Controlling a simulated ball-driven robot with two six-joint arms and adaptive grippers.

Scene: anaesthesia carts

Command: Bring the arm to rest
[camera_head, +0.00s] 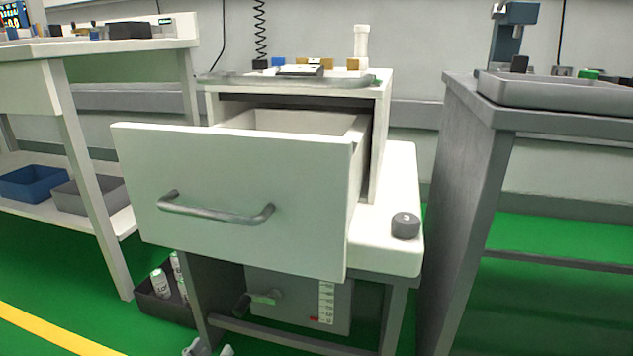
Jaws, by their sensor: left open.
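My left gripper (208,350) shows only as pale fingertips at the bottom edge, left of centre. The tips are apart, with nothing visible between them. The rest of the hand and arm is cut off by the frame. The tips appear low, below the open white drawer (225,240) in the picture, and apart from its metal handle (215,211). The drawer is pulled out of the white cart cabinet (381,125); what lies inside is hidden. My right gripper is out of view.
A grey knob-like cylinder (405,225) sits on the cart's white ledge. A dark bin (160,303) with several white bottles stands low at left. A white table (90,160) is at left, a grey table (462,190) at right. Green floor is clear at lower left.

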